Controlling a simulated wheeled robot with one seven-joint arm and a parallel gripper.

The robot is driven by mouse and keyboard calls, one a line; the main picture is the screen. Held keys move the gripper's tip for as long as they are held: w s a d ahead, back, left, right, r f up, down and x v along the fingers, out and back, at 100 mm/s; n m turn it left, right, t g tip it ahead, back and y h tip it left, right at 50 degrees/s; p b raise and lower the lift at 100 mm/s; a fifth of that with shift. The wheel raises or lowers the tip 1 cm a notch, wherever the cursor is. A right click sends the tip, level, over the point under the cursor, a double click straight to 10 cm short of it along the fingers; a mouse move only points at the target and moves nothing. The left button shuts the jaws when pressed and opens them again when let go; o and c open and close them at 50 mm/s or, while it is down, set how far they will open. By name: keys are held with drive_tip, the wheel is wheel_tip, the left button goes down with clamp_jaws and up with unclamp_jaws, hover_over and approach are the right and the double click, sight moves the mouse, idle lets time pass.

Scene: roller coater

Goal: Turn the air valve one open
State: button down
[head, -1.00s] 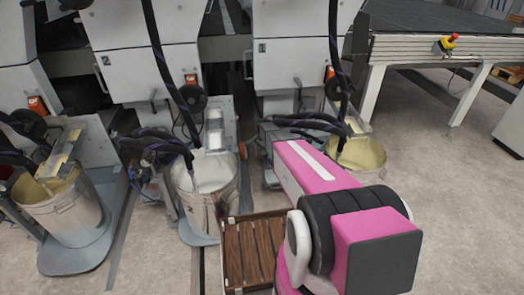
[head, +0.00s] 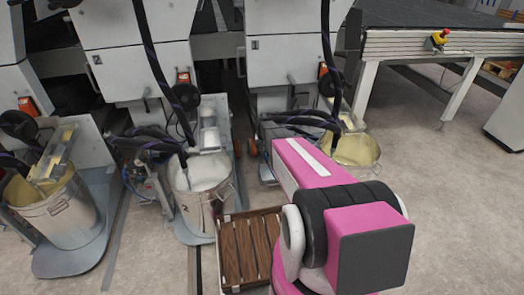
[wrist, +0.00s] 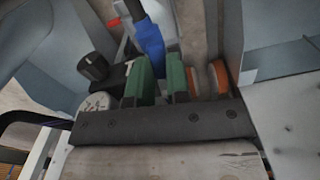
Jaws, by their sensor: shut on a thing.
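My gripper (wrist: 159,78) shows in the wrist view with two green fingers. It is shut on a blue handle (wrist: 150,42), which runs up and away from the fingertips. I take this handle to be the air valve's lever, but no label is readable. How far the valve is turned cannot be told. A black knob (wrist: 93,67) stands left of the fingers, and a small red part (wrist: 114,22) shows above it. In the head view my pink arm hides the gripper and the handle.
Orange-rimmed wheels (wrist: 207,78) sit close to the right finger. In the head view, a bucket of white liquid (head: 203,190), a yellow one (head: 60,215) and a wooden slatted step (head: 243,250) stand near the machines. Black hoses (head: 160,60) hang down. Open floor lies right.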

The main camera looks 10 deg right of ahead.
drive_tip(key=shift+d+n, duration=0.4)
drive_tip(key=shift+n, duration=0.5)
drive_tip(key=c, duration=1.1)
unclamp_jaws()
drive_tip(key=shift+r, duration=0.15)
wheel_tip(320, 180, up, 11)
drive_tip(key=shift+f, duration=0.2)
drive_tip(key=s+a+r, duration=0.1)
drive_tip(key=s+r, duration=0.2)
drive_tip(key=s, duration=0.7)
drive_tip(key=s+a+r, duration=0.2)
drive_tip(key=s+r, duration=0.1)
drive_tip(key=s, duration=0.7)
drive_tip(key=s+a+r, duration=0.2)
drive_tip(key=s+r, duration=0.1)
drive_tip(key=s, duration=0.6)
drive_tip(key=shift+s+a, duration=0.15)
drive_tip(key=shift+s, duration=0.25)
